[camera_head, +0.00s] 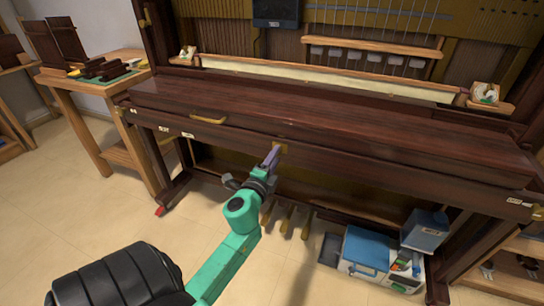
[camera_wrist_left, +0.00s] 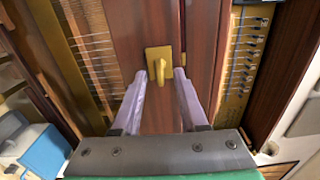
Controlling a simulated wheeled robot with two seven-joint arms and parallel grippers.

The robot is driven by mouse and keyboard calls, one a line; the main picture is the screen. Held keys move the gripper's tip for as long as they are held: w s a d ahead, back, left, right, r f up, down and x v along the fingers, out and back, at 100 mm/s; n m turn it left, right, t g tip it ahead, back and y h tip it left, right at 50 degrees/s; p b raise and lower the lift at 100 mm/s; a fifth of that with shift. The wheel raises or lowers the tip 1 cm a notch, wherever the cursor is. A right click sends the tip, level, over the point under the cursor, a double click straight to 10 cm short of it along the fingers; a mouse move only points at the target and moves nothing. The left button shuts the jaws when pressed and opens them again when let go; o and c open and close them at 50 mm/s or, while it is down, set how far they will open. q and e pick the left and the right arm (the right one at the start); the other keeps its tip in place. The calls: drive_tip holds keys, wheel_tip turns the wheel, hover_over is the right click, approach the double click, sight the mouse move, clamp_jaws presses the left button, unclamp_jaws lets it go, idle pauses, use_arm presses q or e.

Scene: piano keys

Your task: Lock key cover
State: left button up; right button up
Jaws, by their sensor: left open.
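The dark red-brown key cover (camera_head: 330,125) of the piano is down, lying flat over the keyboard. A small brass lock (camera_head: 281,147) sits on the front edge below the cover. In the left wrist view the brass lock (camera_wrist_left: 152,52) shows as a plate with a turning lever. My left gripper (camera_head: 274,155) is at the lock, with its pale purple fingers (camera_wrist_left: 160,76) open. The tips lie one on each side of the lever, with gaps between; contact cannot be told. My right gripper is not in view.
A brass handle (camera_head: 208,119) is on the cover's left front. Brass pedals (camera_head: 284,220) are below. A blue-lidded toolbox (camera_head: 366,249) and a blue box (camera_head: 425,230) stand at the lower right. A wooden workbench (camera_head: 95,85) is at the left. The floor in front is clear.

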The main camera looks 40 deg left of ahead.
use_arm(q)
drive_tip(key=b+v, duration=0.5)
drive_tip(key=v, duration=0.9)
drive_tip(key=shift+s, duration=0.25)
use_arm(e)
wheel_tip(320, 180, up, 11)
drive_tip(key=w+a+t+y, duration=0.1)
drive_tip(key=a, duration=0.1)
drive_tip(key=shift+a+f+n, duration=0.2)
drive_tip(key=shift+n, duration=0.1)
use_arm(q)
drive_tip(key=shift+d, duration=0.15)
